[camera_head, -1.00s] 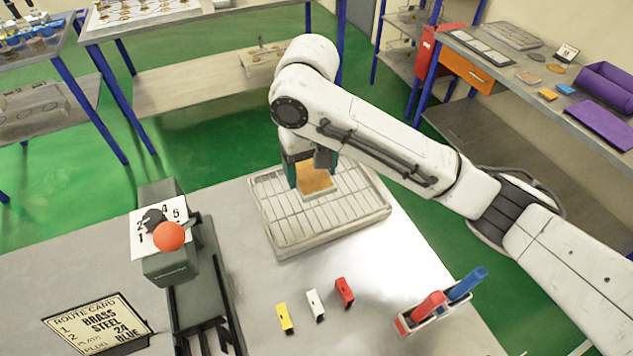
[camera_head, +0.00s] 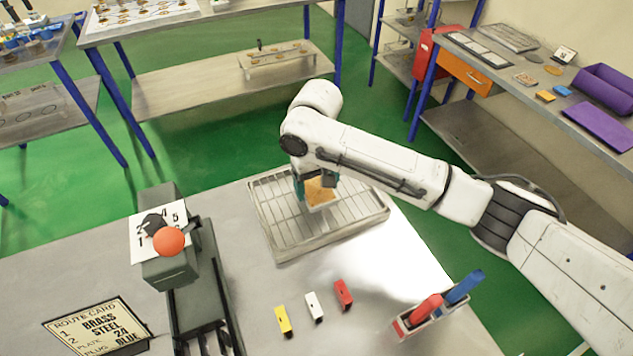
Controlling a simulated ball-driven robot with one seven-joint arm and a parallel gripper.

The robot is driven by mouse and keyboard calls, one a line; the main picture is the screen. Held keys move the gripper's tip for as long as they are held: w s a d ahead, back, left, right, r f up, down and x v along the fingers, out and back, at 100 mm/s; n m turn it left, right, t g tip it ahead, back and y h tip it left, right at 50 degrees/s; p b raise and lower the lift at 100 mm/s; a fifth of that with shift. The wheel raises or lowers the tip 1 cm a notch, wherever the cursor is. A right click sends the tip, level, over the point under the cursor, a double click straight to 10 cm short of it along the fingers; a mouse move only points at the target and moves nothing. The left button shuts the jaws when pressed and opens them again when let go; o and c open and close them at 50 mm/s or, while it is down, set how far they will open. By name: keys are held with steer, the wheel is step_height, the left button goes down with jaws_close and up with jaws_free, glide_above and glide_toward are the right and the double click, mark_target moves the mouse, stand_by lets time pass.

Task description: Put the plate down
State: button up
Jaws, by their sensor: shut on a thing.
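The plate (camera_head: 320,191) is a small square with a brass-coloured face and a pale front edge. My gripper (camera_head: 316,186), with teal fingers, is shut on it. The plate is over the middle of a pale tray (camera_head: 287,247) with a wire grid, on the grey bench. I cannot tell whether the plate touches the grid. My wrist hides part of the plate and the tray's back.
A dark machine with a red ball knob (camera_head: 168,242) stands left of the tray. Yellow (camera_head: 283,319), white (camera_head: 314,306) and red (camera_head: 343,293) blocks lie in front. A holder with red and blue handles (camera_head: 437,304) is at right. A route card (camera_head: 97,326) stands front left.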

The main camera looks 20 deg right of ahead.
mark_target(317, 189)
steer(key=shift+f, duration=0.1)
steer(key=o, duration=1.3)
step_height(317, 189, up, 12)
steer(key=shift+r+b, duration=0.15)
steer(key=shift+b, duration=0.2)
